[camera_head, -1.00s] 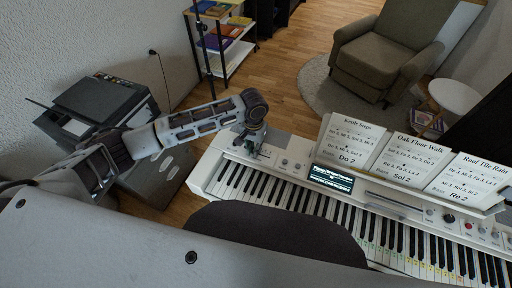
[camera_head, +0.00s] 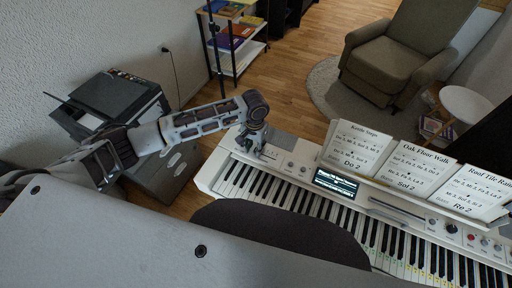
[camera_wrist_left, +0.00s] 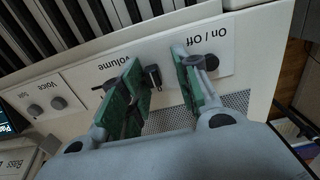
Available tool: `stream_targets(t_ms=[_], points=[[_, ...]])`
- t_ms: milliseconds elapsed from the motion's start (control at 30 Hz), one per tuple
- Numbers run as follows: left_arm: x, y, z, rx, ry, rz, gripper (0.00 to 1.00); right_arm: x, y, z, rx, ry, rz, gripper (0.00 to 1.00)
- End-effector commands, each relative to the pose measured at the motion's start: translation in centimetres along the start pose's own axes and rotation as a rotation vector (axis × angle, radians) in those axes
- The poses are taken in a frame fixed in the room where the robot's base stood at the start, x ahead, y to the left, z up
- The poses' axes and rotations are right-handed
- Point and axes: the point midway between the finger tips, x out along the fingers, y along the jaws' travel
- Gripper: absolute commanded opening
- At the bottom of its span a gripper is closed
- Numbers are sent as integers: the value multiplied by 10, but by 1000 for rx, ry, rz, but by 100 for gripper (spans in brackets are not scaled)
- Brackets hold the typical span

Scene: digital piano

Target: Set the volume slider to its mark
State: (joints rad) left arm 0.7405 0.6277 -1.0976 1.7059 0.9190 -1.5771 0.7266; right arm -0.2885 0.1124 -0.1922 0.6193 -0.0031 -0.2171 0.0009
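The volume slider's dark cap (camera_wrist_left: 153,76) stands up from the white panel beside the "Volume" label (camera_wrist_left: 98,72) in the left wrist view. My left gripper (camera_wrist_left: 165,80) has green-padded fingers set apart, one on each side of the cap. The cap is close to the left finger, and I cannot tell if they touch. That finger hides part of the slider track, and I cannot make out the mark. In the head view my left gripper (camera_head: 252,143) is low over the left end of the piano (camera_head: 212,176). My right gripper is not in view.
An On / Off label (camera_wrist_left: 208,40) and its button (camera_wrist_left: 208,62) are near the right finger. A voice knob (camera_wrist_left: 59,103) is to the left. The speaker grille (camera_wrist_left: 236,101) lies beside the fingers. Song sheets (camera_head: 356,143) stand behind the keys.

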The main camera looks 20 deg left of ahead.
Motion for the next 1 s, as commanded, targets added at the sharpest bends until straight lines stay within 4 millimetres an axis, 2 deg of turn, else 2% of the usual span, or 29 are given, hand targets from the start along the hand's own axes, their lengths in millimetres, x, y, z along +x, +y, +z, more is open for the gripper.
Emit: stream_targets(t_ms=[200, 333, 533, 767, 1000], points=[[0, 2, 1, 2, -1, 4, 36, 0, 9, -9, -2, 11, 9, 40], [0, 3, 1, 3, -1, 5, 36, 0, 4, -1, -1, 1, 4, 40], [-9, 3, 0, 4, 0, 6, 36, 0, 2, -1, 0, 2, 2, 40], [-34, 2, 0, 4, 2, 5, 36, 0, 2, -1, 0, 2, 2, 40], [-70, 2, 0, 3, 2, 5, 36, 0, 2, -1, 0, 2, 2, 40]])
